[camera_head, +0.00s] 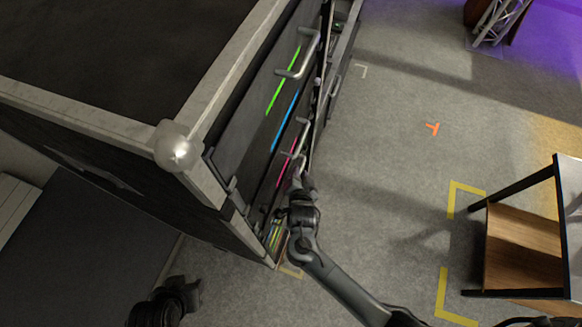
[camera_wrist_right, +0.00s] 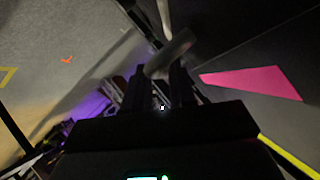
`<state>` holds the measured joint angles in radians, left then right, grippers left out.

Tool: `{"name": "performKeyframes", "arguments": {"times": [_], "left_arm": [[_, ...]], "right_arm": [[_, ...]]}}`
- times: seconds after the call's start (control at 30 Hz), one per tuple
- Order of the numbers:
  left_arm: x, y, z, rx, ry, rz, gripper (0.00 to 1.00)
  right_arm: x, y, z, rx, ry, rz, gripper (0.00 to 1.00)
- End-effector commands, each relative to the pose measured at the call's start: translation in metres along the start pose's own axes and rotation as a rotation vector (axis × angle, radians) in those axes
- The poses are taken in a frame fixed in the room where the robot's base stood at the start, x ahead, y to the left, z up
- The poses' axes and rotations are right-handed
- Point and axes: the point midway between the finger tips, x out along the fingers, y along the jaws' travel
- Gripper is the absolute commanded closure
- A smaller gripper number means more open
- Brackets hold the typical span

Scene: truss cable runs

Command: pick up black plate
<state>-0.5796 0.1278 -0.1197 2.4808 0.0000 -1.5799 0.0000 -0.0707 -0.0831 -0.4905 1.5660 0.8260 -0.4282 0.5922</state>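I cannot make out a black plate in either view. My right gripper (camera_head: 298,172) is at the front of a dark drawer case (camera_head: 235,85), beside the pink-striped drawer (camera_head: 284,170). In the right wrist view its two dark fingers (camera_wrist_right: 161,85) stand apart with a gap between them. A grey bar handle (camera_wrist_right: 172,52) crosses at the fingertips; I cannot tell whether they touch it. The pink stripe (camera_wrist_right: 255,82) lies to the right. My left gripper (camera_head: 180,298) is a dark shape at the bottom left; its fingers are not clear.
The case has a pale frame with a metal ball corner (camera_head: 175,146). Other drawers carry a green stripe (camera_head: 283,80) and a blue stripe (camera_head: 284,121). A table with a wooden shelf (camera_head: 522,248) stands at the right. The grey floor (camera_head: 395,165) between is clear, with tape marks.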

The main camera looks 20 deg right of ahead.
Motion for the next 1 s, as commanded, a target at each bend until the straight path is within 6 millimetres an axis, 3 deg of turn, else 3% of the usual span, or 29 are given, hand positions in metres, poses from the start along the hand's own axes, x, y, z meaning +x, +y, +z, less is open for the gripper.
{"name": "performKeyframes", "arguments": {"times": [0.27, 0.43, 1.0], "left_arm": [[0.0001, 0.0020, -0.0005, -0.008, 0.001, 0.007, 0.57], [0.0000, 0.0032, -0.0008, -0.013, 0.001, 0.010, 0.57], [0.0002, 0.0008, 0.0000, -0.003, -0.001, 0.003, 0.57]], "right_arm": [[0.0022, -0.0001, -0.0002, 0.001, 0.000, 0.000, 0.76], [0.0020, -0.0001, -0.0002, 0.001, 0.000, 0.000, 1.00], [-0.0015, 0.0012, -0.0054, 0.001, 0.001, 0.000, 1.00]]}}
